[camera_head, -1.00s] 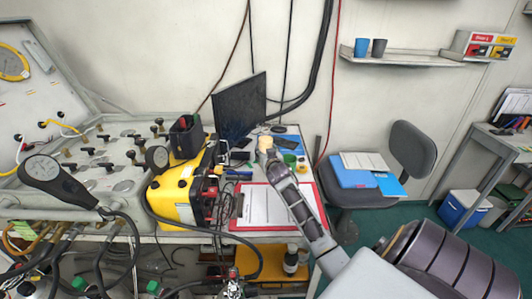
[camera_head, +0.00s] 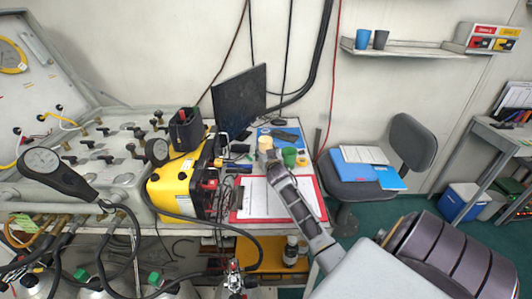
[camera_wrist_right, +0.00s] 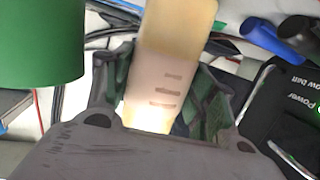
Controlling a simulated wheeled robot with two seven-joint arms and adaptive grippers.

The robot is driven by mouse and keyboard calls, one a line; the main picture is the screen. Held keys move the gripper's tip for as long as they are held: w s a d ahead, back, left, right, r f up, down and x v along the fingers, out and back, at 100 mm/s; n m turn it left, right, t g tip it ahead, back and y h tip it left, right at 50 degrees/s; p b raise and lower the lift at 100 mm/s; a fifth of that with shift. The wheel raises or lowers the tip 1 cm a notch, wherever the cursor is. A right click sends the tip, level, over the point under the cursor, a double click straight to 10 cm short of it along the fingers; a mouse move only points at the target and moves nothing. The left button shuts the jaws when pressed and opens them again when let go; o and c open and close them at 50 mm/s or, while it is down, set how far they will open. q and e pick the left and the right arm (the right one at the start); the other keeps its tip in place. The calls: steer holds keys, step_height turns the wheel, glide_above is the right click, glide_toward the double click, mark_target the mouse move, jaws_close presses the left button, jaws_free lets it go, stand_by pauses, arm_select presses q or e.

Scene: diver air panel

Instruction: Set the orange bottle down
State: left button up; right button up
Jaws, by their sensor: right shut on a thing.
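The bottle between my right fingers looks pale cream to yellow rather than strong orange. In the right wrist view the bottle (camera_wrist_right: 168,70) has short brown marks on its side and fills the gap between the green-padded fingers of my right gripper (camera_wrist_right: 162,95). In the head view the bottle (camera_head: 265,144) shows small at the tip of my right gripper (camera_head: 270,158), over the back of the worktable, beside a green jar (camera_head: 289,157). I cannot tell whether its base touches the surface. My left gripper is not in view.
A green cylinder (camera_wrist_right: 40,42) stands close on the left in the wrist view; a black device (camera_wrist_right: 290,110) and blue marker (camera_wrist_right: 250,35) lie to the right. A red-edged clipboard (camera_head: 260,205), yellow unit (camera_head: 172,193) and monitor (camera_head: 238,97) surround the gripper.

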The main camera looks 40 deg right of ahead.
steer(key=o, duration=1.4)
steer(key=shift+r, duration=0.1)
steer(key=shift+s+a, duration=0.15)
steer(key=shift+s, duration=0.1)
steer(key=shift+s+a+r, duration=0.1)
steer(key=shift+s+a, duration=0.2)
steer(key=shift+s, duration=0.2)
steer(key=shift+v, duration=0.75)
steer(key=v, duration=0.3)
steer(key=shift+s+a, duration=0.1)
steer(key=shift+s, duration=0.1)
steer(key=v, duration=0.2)
steer(key=shift+s+a+r, duration=0.1)
steer(key=shift+s, duration=0.15)
steer(key=shift+v, duration=1.35)
arm_select(q)
steer(key=shift+s+d, duration=0.15)
steer(key=shift+s, duration=0.5)
